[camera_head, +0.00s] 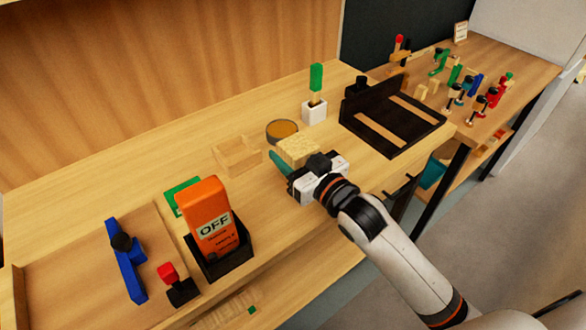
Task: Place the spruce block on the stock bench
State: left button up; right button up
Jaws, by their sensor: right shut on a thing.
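A pale speckled wooden block (298,150), which looks like the spruce block, is over the middle of the wooden bench (75,210). My right gripper (303,165) is shut on it from the near side, and the gripper body hides its near part. I cannot tell whether the block touches the bench top. A teal piece (280,163) shows at the left of the gripper. My left gripper is not in view.
A shallow wooden tray (237,154), a round brown dish (282,130) and a white holder (314,112) stand close by. A black rack (393,123) is right. An orange OFF-labelled box (206,215) and a blue tool (127,262) are left. Several coloured clamps (472,85) stand far right.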

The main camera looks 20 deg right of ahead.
notch_tip(320, 180, down, 3)
jog(key=shift+f, duration=0.2)
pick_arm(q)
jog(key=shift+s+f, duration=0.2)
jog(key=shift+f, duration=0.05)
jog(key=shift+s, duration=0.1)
pick_arm(e)
jog(key=shift+f, duration=0.15)
jog(key=o, duration=1.1)
jog(key=shift+c, duration=0.2)
jog(key=b+v, duration=0.1)
jog(key=v, duration=0.9)
jog(key=shift+s+d, duration=0.15)
jog(key=shift+s, duration=0.2)
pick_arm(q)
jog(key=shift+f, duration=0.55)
pick_arm(e)
jog(key=shift+s+d, duration=0.2)
jog(key=shift+s, duration=0.4)
